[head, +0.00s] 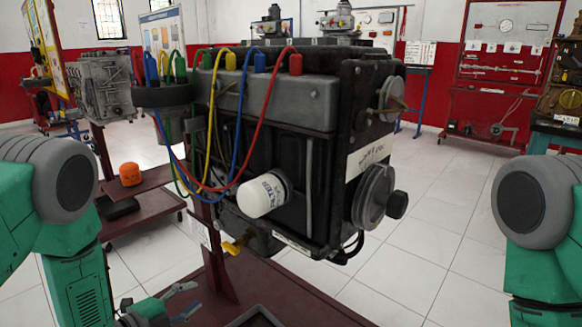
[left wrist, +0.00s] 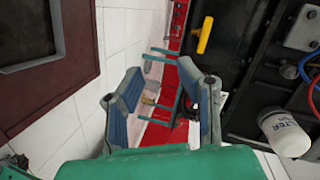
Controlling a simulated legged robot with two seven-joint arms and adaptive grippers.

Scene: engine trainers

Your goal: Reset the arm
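My left gripper (head: 180,303) is low at the left of the head view, in front of the engine stand. Its fingers are spread apart with nothing between them. The left wrist view also shows this gripper (left wrist: 161,100) open and empty. My right arm shows at the right edge of the head view, but its gripper is outside the picture. The black engine (head: 290,160) stands in the middle with a white oil filter (head: 265,194) on its side. The filter also shows in the left wrist view (left wrist: 286,133), right of the gripper and apart from it.
A dark red stand (head: 285,297) bears the engine. A yellow handle (head: 233,245) sticks out low on the engine, near my left gripper. An orange filter (head: 130,174) sits on a red stand at the left. White floor (head: 440,215) is clear at the right.

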